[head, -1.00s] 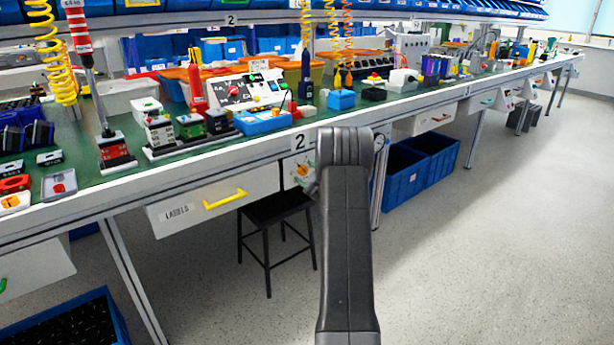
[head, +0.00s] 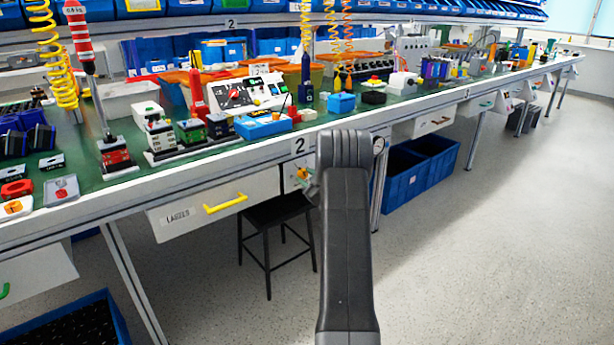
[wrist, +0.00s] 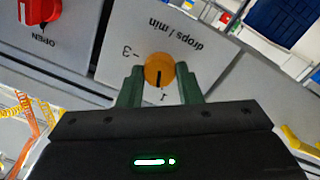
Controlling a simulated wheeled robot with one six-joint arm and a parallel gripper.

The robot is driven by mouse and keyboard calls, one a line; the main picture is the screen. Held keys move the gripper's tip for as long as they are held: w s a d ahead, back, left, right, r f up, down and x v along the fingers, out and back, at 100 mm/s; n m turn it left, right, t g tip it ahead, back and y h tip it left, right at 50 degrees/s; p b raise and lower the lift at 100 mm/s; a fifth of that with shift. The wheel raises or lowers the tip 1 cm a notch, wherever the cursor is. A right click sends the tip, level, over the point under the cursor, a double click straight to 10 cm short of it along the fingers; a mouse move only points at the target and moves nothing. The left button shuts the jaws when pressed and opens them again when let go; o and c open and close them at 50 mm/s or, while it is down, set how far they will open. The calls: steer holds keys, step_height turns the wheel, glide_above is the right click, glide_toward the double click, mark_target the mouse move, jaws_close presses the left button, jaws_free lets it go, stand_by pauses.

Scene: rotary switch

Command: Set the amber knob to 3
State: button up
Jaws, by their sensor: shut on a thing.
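The amber knob (wrist: 159,70) is round and sits on a light grey panel (wrist: 112,68) labelled "drops / min", seen upside down in the wrist view. A "3" with a dash stands to the knob's upper left. A dark line on the knob points down in the picture, toward a small mark like a "1" just below it. My gripper (wrist: 160,83) has its green fingers on either side of the knob, shut on it. In the head view the knob (head: 303,173) shows under the bench edge, left of my arm, which hides part of the panel.
A red knob (wrist: 38,10) marked "OPEN" is on the neighbouring panel at the wrist view's upper left. In the head view, a black stool (head: 275,212) stands below the bench, beside a drawer with a yellow handle (head: 225,202).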

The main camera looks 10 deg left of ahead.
steer(key=m+p, duration=0.3)
steer(key=m, duration=0.2)
steer(key=shift+r+g+p, duration=0.2)
steer(key=shift+g+p, duration=0.1)
steer(key=shift+p, duration=0.1)
steer(key=m+p, duration=0.3)
steer(key=m, duration=0.2)
steer(key=shift+d+p, duration=0.1)
steer(key=shift+p, duration=0.25)
steer(key=m+p, duration=0.1)
steer(key=m, duration=0.2)
steer(key=m+g+p, duration=0.1)
steer(key=m+p, duration=0.1)
steer(key=m, duration=0.1)
steer(key=shift+w+y+p, duration=0.1)
steer(key=shift+y+p, duration=0.2)
steer(key=shift+f+m+p, duration=0.2)
steer(key=shift+m+p, duration=0.65)
steer(key=shift+m, duration=1.35)
steer(key=o, duration=1)
steer(key=shift+c, duration=0.2)
steer(key=shift+d, duration=0.15)
